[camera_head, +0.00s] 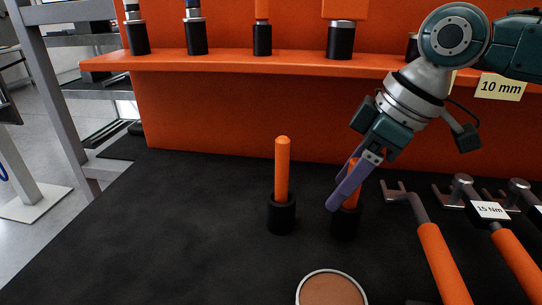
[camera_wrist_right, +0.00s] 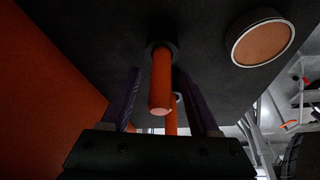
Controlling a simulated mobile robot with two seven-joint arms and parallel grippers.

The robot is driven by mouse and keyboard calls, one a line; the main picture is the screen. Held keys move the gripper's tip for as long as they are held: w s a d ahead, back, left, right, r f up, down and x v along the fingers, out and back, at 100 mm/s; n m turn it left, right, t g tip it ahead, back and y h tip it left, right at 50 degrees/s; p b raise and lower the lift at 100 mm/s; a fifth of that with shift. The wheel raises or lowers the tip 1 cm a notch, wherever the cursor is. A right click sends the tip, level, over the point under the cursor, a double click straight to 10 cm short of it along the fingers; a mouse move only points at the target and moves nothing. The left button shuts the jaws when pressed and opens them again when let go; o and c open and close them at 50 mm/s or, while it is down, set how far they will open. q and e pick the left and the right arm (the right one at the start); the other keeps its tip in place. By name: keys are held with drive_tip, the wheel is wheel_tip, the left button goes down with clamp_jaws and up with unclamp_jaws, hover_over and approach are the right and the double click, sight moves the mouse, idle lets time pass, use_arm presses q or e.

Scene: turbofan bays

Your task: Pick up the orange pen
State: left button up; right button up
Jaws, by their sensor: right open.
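Two orange pens stand upright in black round holders on the dark bench top. One pen (camera_head: 282,165) stands left of my right gripper, in its own holder (camera_head: 281,215). The other pen (camera_head: 352,198) is partly hidden behind the purple fingers of my right gripper (camera_head: 338,192), with its holder (camera_head: 345,225) below. In the right wrist view, the nearer pen (camera_wrist_right: 161,80) appears between the two open fingers, with a gap on each side. The second pen (camera_wrist_right: 172,122) shows partly behind it. My left gripper is not in view.
A round tin with a brown face (camera_head: 331,290) lies at the front. To the right are a torque wrench with an orange handle (camera_head: 445,265) and a "15 Nm" label (camera_head: 490,210). An orange shelf (camera_head: 230,60) holds several tools above. The bench's left side is clear.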

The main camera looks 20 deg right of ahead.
clamp_jaws()
idle(0.4)
